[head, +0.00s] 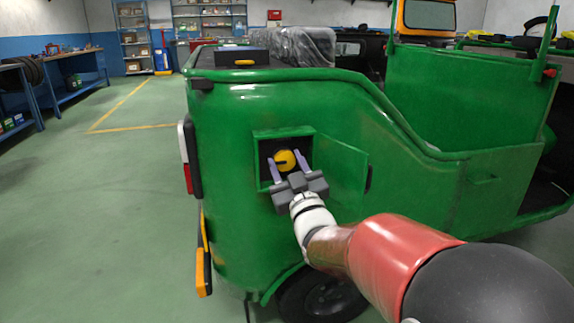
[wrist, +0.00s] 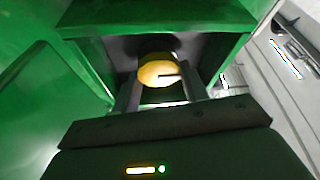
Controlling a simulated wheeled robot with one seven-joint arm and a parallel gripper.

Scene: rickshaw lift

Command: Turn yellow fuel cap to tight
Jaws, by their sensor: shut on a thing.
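The yellow fuel cap (head: 285,160) sits in a square recess in the green rickshaw's side; it also shows in the wrist view (wrist: 160,70). A dark slot or mark runs across part of its face. My gripper (head: 287,164) reaches into the recess, with one finger on each side of the cap. In the wrist view my gripper (wrist: 158,92) is shut on the cap. The fingertips' contact with the cap's sides is partly hidden. The small green fuel door (head: 340,168) stands open to the right of the recess.
The green rickshaw body (head: 233,115) fills the middle, with a rear wheel (head: 322,299) below the recess. The recess frame (wrist: 150,18) closely surrounds my fingers. Open green floor (head: 95,220) lies to the left. Blue shelves (head: 208,20) stand far behind.

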